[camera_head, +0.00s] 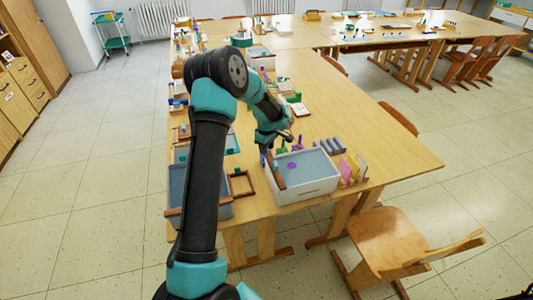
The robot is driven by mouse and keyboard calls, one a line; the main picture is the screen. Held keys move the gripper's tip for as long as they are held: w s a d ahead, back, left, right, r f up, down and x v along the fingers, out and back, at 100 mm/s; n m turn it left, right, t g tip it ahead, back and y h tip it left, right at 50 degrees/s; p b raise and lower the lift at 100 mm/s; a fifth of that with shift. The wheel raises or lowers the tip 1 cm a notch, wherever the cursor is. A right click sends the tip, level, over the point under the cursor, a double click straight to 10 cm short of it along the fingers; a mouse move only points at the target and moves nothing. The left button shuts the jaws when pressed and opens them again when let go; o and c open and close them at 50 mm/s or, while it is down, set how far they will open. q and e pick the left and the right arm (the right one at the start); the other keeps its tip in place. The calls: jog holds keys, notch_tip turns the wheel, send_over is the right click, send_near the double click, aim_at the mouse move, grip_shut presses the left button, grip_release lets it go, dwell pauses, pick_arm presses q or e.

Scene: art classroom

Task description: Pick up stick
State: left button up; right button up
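A brown stick-like bar (278,174) leans at the left side of a white box (310,187) with a grey-blue inside, on the near end of the table. I cannot tell for sure that it is the stick. My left gripper (287,136) is above the back left edge of the box, apart from the bar. Its fingers are small and partly hidden by the arm, so I cannot tell whether they are open or shut. My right gripper is not in view.
A grey-blue tray (176,184) stands left of the box, partly behind my arm. Pink and yellow slabs (352,168) and grey slabs (331,146) stand upright at its right. The tabletop (385,150) further right is clear. A wooden chair (390,238) stands at the front right.

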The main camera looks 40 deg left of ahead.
pick_arm(q)
grip_shut()
notch_tip(320, 180, up, 10)
jog(key=shift+r, duration=0.1)
dwell(0.7)
dwell(0.4)
jog(key=d+r, duration=0.5)
jog(key=d, duration=0.6)
jog(key=w+d+r, duration=0.1)
jog(key=d+r, duration=0.4)
jog(key=d, duration=0.5)
jog(key=shift+w+d, duration=0.15)
jog(key=shift+d, duration=0.25)
jog(key=shift+r, duration=0.1)
